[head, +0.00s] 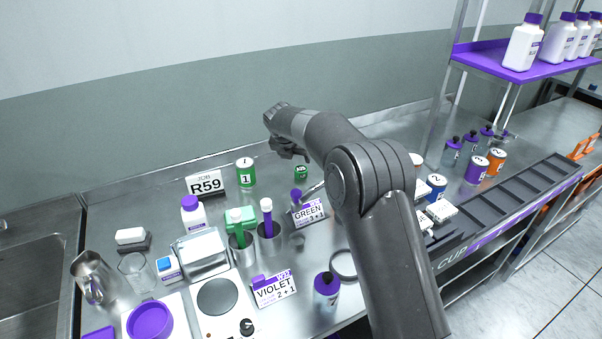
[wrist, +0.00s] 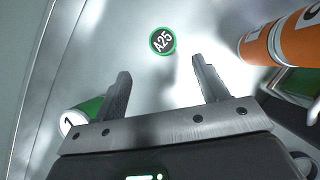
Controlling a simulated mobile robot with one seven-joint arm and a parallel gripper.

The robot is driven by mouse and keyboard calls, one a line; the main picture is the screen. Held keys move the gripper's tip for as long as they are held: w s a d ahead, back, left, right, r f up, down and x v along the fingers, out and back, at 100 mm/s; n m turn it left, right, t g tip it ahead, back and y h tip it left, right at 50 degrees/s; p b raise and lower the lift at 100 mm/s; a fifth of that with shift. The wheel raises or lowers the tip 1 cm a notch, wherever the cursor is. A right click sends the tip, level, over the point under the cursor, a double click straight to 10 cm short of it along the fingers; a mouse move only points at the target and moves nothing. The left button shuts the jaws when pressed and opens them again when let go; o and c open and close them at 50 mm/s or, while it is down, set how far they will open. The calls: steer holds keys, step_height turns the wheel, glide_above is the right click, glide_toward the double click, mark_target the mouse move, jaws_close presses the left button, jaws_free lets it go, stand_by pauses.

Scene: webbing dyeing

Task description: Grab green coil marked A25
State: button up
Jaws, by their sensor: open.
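The green coil marked A25 (wrist: 162,41) shows in the wrist view as a small round piece with a dark top, white lettering and a green rim. It lies on the steel surface, just beyond my fingertips and between their lines. In the head view a small green piece (head: 301,173) stands on the bench below my gripper (head: 288,150); its marking is too small to read there. My gripper in the wrist view (wrist: 160,68) is open, with nothing between its two fingers.
A green-and-white can marked 1 (head: 246,173) stands left of the coil; it shows beside my left finger in the wrist view (wrist: 80,118). An orange-and-white cylinder (wrist: 285,36) is close on the right. The GREEN sign (head: 308,213) stands in front.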

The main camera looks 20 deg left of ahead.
mark_target(301, 169)
steer(key=x, duration=1)
steer(key=shift+d, duration=0.2)
steer(key=shift+c, duration=0.2)
steer(key=c, duration=1)
